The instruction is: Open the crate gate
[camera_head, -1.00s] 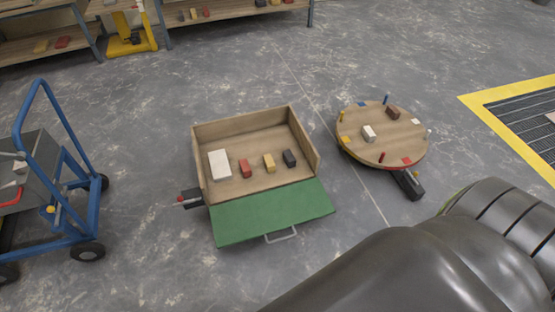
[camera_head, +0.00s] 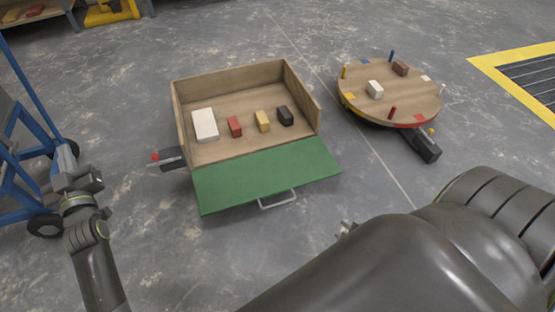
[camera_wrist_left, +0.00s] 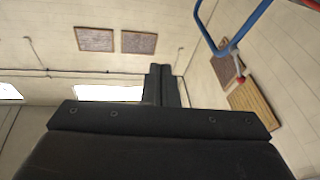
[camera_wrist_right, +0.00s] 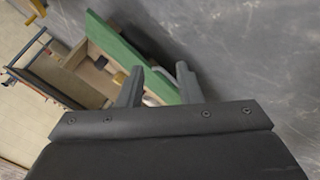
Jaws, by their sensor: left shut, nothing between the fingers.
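The wooden crate (camera_head: 178,108) stands on the floor with its green gate (camera_head: 265,172) folded down and outward, away from the opening. The gate's grey handle (camera_head: 278,201) is at its near edge. A black block with a red knob (camera_head: 172,158) sits at the crate's left side. My left gripper (camera_head: 82,180) is left of the crate, apart from it; its fingers (camera_wrist_left: 162,85) are together and empty. My right gripper (camera_wrist_right: 160,72) has its fingers apart, with the green gate (camera_wrist_right: 118,42) beyond them. In the head view my right arm hides most of it.
White, red, yellow and black blocks (camera_head: 234,126) lie in the crate. A round wooden turntable (camera_head: 390,90) with pegs and blocks stands to the right. A blue cart (camera_head: 30,150) is at the left, close to my left gripper. The floor between crate and turntable is clear.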

